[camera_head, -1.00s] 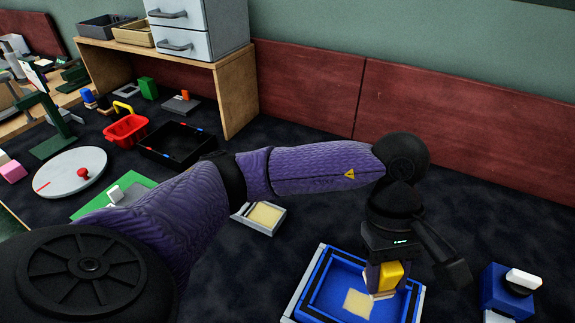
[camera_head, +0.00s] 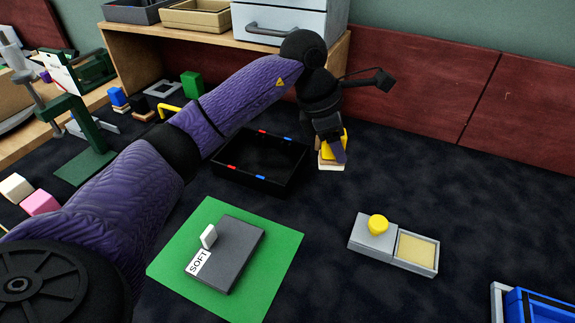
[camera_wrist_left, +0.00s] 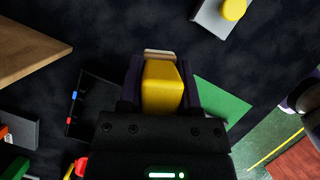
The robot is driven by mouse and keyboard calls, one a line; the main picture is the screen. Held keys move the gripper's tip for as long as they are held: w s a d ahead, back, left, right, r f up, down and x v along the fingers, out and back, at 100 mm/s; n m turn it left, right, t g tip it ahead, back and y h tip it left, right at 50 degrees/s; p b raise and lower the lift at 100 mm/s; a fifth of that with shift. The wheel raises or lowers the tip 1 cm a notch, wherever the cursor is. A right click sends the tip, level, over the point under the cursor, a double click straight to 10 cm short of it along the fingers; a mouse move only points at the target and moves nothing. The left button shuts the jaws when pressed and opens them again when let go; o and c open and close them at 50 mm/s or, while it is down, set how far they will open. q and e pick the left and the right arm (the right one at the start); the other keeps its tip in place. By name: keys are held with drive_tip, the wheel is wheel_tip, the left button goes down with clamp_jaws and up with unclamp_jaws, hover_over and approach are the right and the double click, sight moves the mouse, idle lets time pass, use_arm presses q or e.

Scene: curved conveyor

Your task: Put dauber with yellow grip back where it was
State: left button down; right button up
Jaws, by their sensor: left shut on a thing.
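The dauber with yellow grip (camera_head: 326,163) is in my left gripper (camera_head: 333,146), right of the black tray and in front of the wooden shelf. Its pale base points down; I cannot tell whether it touches the dark table. In the left wrist view the yellow grip (camera_wrist_left: 162,86) sits between the two fingers of the gripper (camera_wrist_left: 160,80), with the pale base edge beyond it. The black tray (camera_head: 230,180) with red and blue marks looks empty. My right gripper is not in view.
A green mat (camera_head: 275,250) bears a dark grey block labelled SOFT (camera_head: 235,250). Right of it is a grey holder (camera_head: 365,242) with a yellow knob and tan pad. A blue tray (camera_head: 540,308) is at the lower right. The wooden shelf (camera_head: 335,75) stands behind.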

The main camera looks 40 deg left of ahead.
use_arm(q)
drive_tip(key=f+b, duration=0.4)
drive_tip(key=f, duration=0.6)
drive_tip(key=shift+a+f+b, duration=0.15)
drive_tip(key=shift+a+b, duration=0.05)
drive_tip(key=shift+b, duration=0.15)
drive_tip(key=shift+r, duration=0.2)
drive_tip(key=shift+f, duration=0.15)
drive_tip(key=shift+c, duration=1.4)
unclamp_jaws()
drive_tip(key=shift+r+p, duration=0.3)
drive_tip(key=shift+r, duration=0.1)
drive_tip(key=p+v, duration=0.5)
drive_tip(key=v, duration=0.6)
drive_tip(key=shift+r, duration=0.25)
drive_tip(key=shift+a, duration=0.1)
